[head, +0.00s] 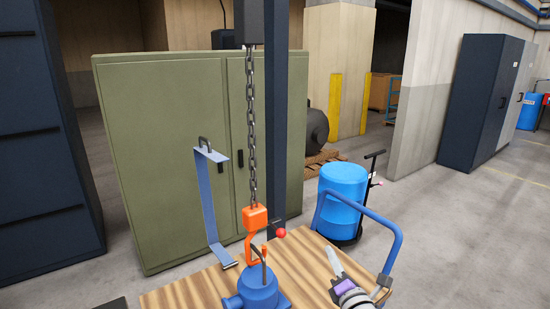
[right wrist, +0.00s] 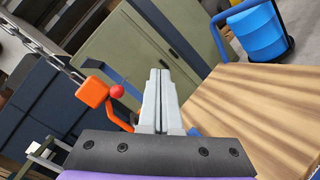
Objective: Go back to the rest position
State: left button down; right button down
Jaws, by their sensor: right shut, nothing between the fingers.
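My right gripper (head: 331,252) is over the right part of the wooden tabletop (head: 205,287), its light grey fingers pointing up and away. In the right wrist view its fingers (right wrist: 158,74) lie together with nothing between them. An orange hook (head: 255,218) hangs from a chain (head: 251,130), left of the gripper and apart from it. The hook also shows in the right wrist view (right wrist: 93,92). Its lower end is close to the dark loop on a blue part (head: 257,292) standing on the table; I cannot tell whether they are joined. My left gripper is not in view.
A curved blue tube handle (head: 390,240) rises at the right, close to my right gripper. A dark upright post (head: 276,120) and red knob (head: 280,233) stand by the chain. Behind are a green cabinet (head: 160,150) and a blue barrel (head: 343,190). Floor at right is open.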

jog(key=s+d+f+m+g+h+p, duration=0.1)
jog(key=s+d+m+g+h, duration=0.1)
jog(key=s+m, duration=0.3)
jog(key=s+d+f+m+g+h, duration=0.1)
jog(key=s+d+m+h, duration=0.15)
jog(key=m, duration=0.35)
jog(key=s+f+m+g, duration=0.3)
jog(key=s+f+m, duration=0.1)
jog(key=s, duration=0.3)
jog(key=s+a+f+m+g+y+p, duration=0.1)
jog(key=s+f+m+g, duration=0.2)
jog(key=s+m, duration=0.4)
jog(key=s+a+f+m+g+p, duration=0.1)
jog(key=s+f+m+g, duration=0.3)
jog(key=s, duration=0.5)
jog(key=shift+s+f+m, duration=0.25)
jog(key=shift+f+m, duration=0.15)
jog(key=shift+m, duration=0.4)
